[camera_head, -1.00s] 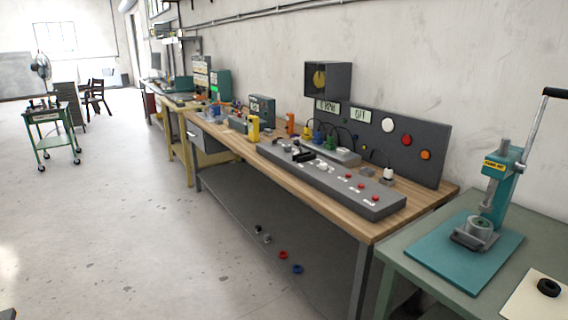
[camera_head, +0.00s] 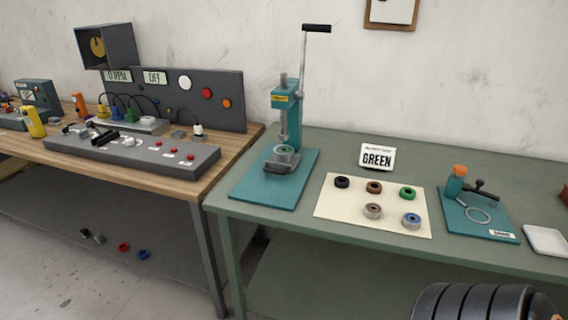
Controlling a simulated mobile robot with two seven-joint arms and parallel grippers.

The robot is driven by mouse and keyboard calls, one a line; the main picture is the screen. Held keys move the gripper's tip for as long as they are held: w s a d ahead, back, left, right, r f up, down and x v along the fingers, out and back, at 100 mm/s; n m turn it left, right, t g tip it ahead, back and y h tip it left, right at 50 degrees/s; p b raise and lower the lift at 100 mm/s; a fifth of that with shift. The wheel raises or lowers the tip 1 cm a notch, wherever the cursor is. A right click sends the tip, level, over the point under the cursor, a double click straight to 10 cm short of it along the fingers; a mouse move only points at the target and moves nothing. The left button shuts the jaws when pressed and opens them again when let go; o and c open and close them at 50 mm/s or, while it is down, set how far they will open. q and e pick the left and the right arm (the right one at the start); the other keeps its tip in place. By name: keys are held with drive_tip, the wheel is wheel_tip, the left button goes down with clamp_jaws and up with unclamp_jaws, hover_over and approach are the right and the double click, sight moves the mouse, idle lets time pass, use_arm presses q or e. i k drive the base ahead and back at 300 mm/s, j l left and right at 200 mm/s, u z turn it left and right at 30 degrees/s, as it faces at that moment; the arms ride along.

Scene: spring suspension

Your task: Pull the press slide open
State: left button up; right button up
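The teal press (camera_head: 287,125) stands at the left end of the green table, on a teal base plate (camera_head: 262,192). Its lever with a black grip rises upright at the top. The press slide (camera_head: 281,163) is a grey piece with a dark front handle, low on the plate. A round metal cup (camera_head: 285,153) sits on it, below the ram. The slide appears to be in under the ram. Neither of my grippers is in view.
A cream mat (camera_head: 335,207) with several coloured rings lies right of the press. Beyond it are a "GREEN" sign (camera_head: 377,158), a small teal fixture (camera_head: 478,215) and a white tray (camera_head: 546,240). A wooden bench with a grey control panel (camera_head: 140,155) adjoins on the left.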

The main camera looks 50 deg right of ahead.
sight(279, 163)
drive_tip(key=z, duration=1.45)
drive_tip(key=i+l, duration=0.6)
drive_tip(key=l+u, duration=0.1)
drive_tip(key=u, duration=0.3)
drive_tip(key=i+l+u, duration=0.1)
drive_tip(key=u, duration=0.3)
drive_tip(key=l+u, duration=0.1)
drive_tip(key=u, duration=0.3)
drive_tip(key=i+l, duration=0.05)
